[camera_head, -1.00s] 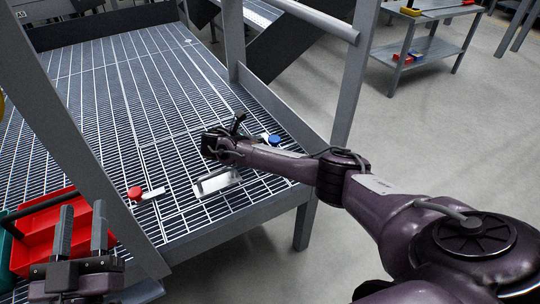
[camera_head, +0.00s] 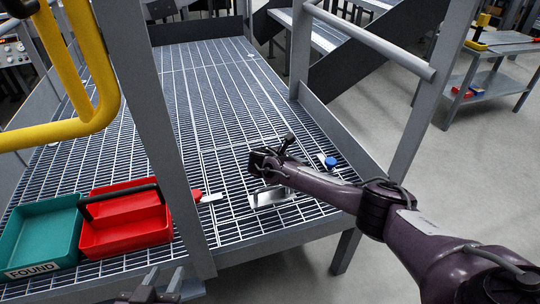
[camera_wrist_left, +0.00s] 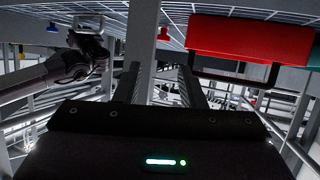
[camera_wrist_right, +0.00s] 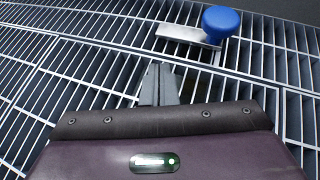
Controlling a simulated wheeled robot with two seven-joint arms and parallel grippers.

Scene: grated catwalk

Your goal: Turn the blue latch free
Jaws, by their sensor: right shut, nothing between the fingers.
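The blue latch (camera_head: 331,162) has a round blue knob at one end of a flat metal bar on the grating, near the platform's right edge. In the right wrist view the blue latch (camera_wrist_right: 221,22) is beyond my fingertips, slightly right, with its bar pointing left. My right gripper (camera_head: 262,163) is left of it in the head view. In the right wrist view my right gripper (camera_wrist_right: 158,82) is shut, empty and apart from the latch. My left gripper (camera_head: 163,280) is low in front of the platform; its fingers (camera_wrist_left: 160,85) are apart and empty.
A red-knobbed latch (camera_head: 197,195) lies partly behind the grey post (camera_head: 165,130). A red tray (camera_head: 125,238) and a teal FOUND tray (camera_head: 40,235) stand at left. A yellow rail (camera_head: 60,133) crosses the upper left.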

